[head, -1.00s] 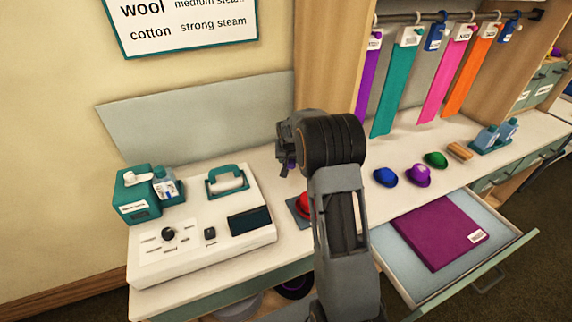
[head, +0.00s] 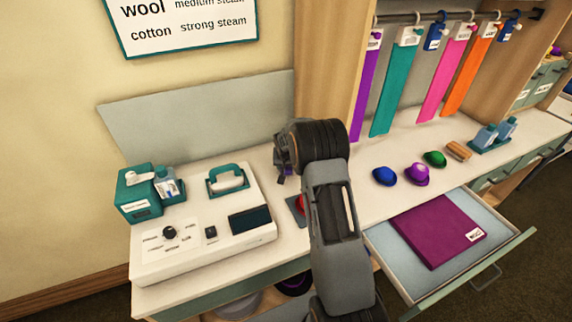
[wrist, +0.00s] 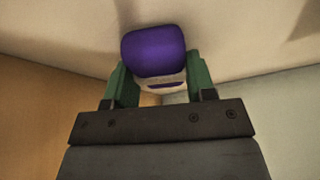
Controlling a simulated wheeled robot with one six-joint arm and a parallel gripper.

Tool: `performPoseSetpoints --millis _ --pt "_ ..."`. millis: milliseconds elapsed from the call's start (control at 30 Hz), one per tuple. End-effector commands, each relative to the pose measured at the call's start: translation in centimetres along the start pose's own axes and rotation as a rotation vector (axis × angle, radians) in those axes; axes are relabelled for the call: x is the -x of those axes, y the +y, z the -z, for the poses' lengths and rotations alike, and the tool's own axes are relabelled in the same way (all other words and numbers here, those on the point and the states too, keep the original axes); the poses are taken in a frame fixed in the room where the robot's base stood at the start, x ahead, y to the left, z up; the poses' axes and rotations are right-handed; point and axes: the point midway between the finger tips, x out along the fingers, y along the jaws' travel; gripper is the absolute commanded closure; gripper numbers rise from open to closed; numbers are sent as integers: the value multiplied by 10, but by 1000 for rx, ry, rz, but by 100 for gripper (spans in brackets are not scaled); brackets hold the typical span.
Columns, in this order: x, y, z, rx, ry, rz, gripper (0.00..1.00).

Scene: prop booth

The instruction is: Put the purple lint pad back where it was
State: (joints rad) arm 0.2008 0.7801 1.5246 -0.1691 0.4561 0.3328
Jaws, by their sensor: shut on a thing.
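My gripper (wrist: 160,85) is shut on the purple lint pad (wrist: 154,50), which has a purple face and a whitish body with a purple mark. The pad sits between two green fingertips in the wrist view. In the head view my gripper (head: 281,168) is above the counter, right of the white steam console, and the arm hides most of the pad. The place where the pad was before cannot be made out from these frames.
The drawer (head: 395,275) is open with a magenta folded cloth (head: 440,230).

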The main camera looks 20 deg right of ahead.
Motion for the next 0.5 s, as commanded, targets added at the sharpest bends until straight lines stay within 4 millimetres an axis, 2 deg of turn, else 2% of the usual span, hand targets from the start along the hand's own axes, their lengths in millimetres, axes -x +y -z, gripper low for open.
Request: performPoseSetpoints --millis 67,100,300,367,500 --pt "-3 0 -1 0 0 0 72" --pt "-2 0 -1 0 0 0 48" --pt "-2 0 -1 0 0 0 29" --pt "-2 0 -1 0 0 0 24" --pt "-2 0 -1 0 0 0 24"
